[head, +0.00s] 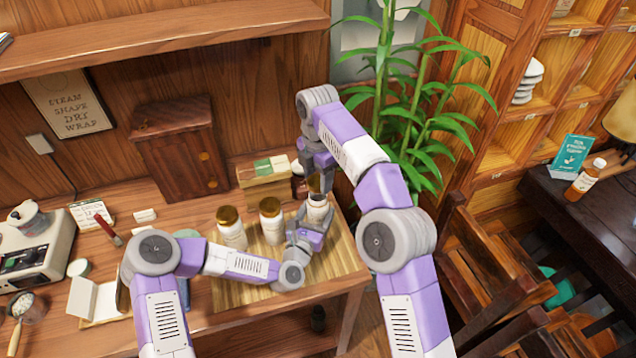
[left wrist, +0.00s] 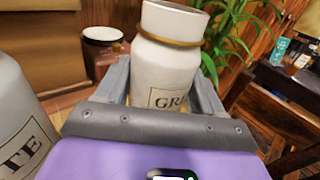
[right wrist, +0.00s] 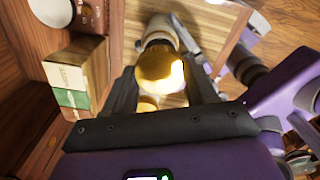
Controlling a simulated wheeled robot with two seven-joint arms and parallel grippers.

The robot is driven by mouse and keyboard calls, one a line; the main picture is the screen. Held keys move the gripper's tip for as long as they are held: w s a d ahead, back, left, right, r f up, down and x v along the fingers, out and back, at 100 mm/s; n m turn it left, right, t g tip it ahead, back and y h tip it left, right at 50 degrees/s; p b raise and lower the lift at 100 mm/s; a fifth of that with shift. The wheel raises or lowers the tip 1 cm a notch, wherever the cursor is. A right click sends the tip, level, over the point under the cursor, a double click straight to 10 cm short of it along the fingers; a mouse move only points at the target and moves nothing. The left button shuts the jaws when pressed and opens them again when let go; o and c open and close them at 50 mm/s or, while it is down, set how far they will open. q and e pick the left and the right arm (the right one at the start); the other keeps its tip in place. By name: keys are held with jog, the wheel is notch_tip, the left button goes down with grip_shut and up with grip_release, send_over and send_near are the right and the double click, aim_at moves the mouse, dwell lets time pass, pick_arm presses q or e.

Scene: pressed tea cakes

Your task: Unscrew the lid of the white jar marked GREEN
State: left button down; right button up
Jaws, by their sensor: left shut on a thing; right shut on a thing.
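The white jar marked GREEN (head: 318,211) stands upright at the right of the row of jars. In the left wrist view its label (left wrist: 172,98) shows only "GR", and its white neck (left wrist: 175,20) is bare above a thin gold ring. My left gripper (head: 306,224) is shut around the jar's body. The gold lid (head: 315,184) is above the jar, apart from its neck. My right gripper (head: 319,180) comes from above and is shut on the lid, which also shows between its fingers in the right wrist view (right wrist: 160,72).
Two white jars with gold lids (head: 231,232) (head: 271,222) stand to the left on the bamboo mat (head: 340,262). A dark jar (left wrist: 102,42) and a box with a green-and-white top (head: 264,178) are behind. A plant (head: 415,110) rises at the right.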

dwell(0.3)
pick_arm(q)
jog(key=shift+c, duration=0.2)
grip_release()
